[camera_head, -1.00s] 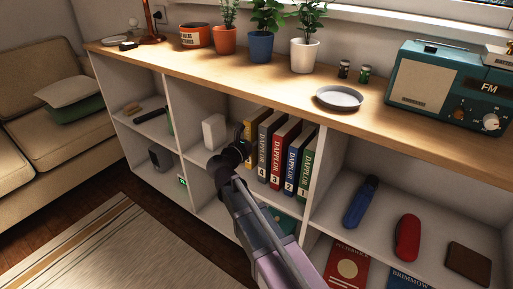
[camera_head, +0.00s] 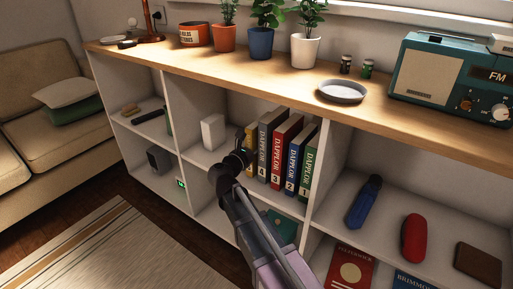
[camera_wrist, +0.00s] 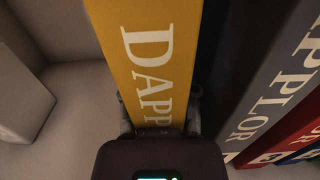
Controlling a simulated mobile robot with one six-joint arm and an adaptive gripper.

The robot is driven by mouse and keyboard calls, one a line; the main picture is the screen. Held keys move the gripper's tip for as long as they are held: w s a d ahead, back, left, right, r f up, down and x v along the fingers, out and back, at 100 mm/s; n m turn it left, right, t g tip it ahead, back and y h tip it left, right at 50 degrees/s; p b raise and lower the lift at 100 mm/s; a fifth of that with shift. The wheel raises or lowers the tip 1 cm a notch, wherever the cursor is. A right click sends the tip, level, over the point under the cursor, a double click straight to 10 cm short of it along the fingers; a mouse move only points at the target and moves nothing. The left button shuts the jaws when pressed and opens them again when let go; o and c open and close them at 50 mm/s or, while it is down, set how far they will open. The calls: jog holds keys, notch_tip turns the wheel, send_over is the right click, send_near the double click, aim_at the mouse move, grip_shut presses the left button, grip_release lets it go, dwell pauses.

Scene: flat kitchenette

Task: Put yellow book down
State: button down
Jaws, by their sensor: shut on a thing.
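The yellow book (camera_wrist: 150,60) stands upright in the wrist view, its spine with white lettering facing me. My gripper (camera_wrist: 160,108) is shut on the lower part of it, one finger on each side. In the head view only a thin strip of the yellow book (camera_head: 250,135) shows at the left end of the book row, behind my gripper (camera_head: 243,156). The book is in the upper middle compartment of the white shelf, next to a grey book (camera_head: 265,150). Its bottom edge is hidden, so I cannot tell whether it touches the shelf board.
Red, blue and green books (camera_head: 308,160) continue the row to the right. A white box (camera_head: 212,132) stands to the left, with free board between. A divider (camera_head: 328,175) closes the compartment on the right. The wooden top (camera_head: 270,85) with pots overhangs it.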

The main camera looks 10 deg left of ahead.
jog(key=shift+f, duration=0.1)
jog(key=c, duration=0.6)
grip_release()
jog(key=shift+c, duration=0.2)
jog(key=shift+r, duration=0.2)
jog(key=v, duration=1.2)
jog(key=shift+f, duration=0.1)
